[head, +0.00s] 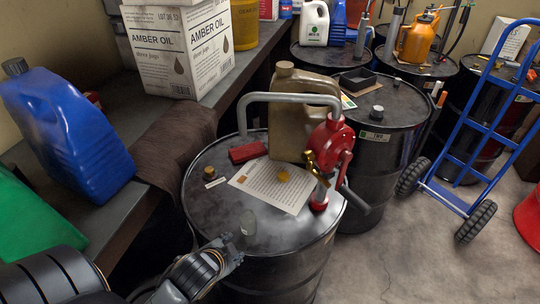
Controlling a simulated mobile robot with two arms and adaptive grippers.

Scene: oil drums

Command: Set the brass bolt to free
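The brass bolt (312,164) is a small gold-coloured part on the left side of a red rotary pump head (331,146). The pump stands on the near black drum (215,225) and has a grey bent pipe arching left and a grey crank pointing down to the right. The bolt's exact setting is too small to tell. My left gripper (232,252) is low over the drum's near edge, below and left of the pump, apart from the bolt. Its fingers are seen at an angle that hides whether they are open. My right gripper is out of view.
A blue hand truck (478,130) is right; a bench with a blue can (65,130) is left.

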